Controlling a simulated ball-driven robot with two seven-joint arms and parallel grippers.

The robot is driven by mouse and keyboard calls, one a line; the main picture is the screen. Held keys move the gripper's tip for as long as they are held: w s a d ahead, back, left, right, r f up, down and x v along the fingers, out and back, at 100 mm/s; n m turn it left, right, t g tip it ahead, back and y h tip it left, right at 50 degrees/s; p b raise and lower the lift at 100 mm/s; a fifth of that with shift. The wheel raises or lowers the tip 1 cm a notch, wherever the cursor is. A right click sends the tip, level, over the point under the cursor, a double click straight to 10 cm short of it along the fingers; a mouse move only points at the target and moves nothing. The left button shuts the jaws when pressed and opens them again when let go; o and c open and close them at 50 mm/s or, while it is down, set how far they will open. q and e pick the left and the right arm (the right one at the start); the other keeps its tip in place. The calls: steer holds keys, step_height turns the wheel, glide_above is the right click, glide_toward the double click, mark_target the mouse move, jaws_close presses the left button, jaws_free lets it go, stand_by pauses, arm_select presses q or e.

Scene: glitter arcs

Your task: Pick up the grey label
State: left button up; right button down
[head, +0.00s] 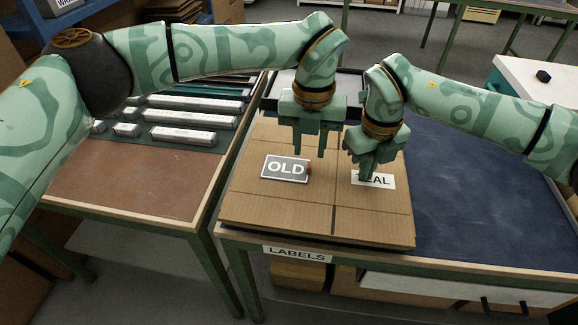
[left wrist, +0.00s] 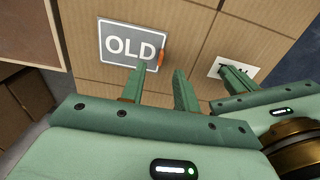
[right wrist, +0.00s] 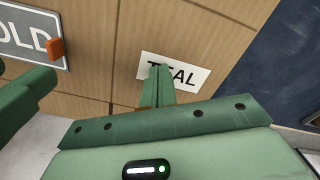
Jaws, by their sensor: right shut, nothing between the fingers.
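The grey label (head: 286,168) reads "OLD" and lies flat on the cardboard sheet (head: 260,210), with a small orange tab (head: 309,169) at its right edge. It also shows in the left wrist view (left wrist: 112,43). My left gripper (head: 310,150) is open and empty above the cardboard, near the label's right end. A white label (head: 383,181), partly covered by my right gripper, reads "TEAL" in the right wrist view (right wrist: 190,76). My right gripper (head: 362,176) is shut and empty over that white label. In the right wrist view the grey label (right wrist: 25,42) is cut by the left edge.
A brown-topped table (head: 130,185) with several pale bars (head: 185,135) stands at the left. The dark blue surface (head: 480,190) right of the cardboard is clear. A "LABELS" tag (head: 297,254) is on the front edge. My two grippers are close together.

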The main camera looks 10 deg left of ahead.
mark_target(309, 164)
arm_select(q)
step_height(309, 164, down, 5)
steer(key=shift+w+r, duration=0.1)
steer(key=shift+r, duration=0.1)
jaws_close()
step_height(309, 164, up, 10)
stand_by(0.5)
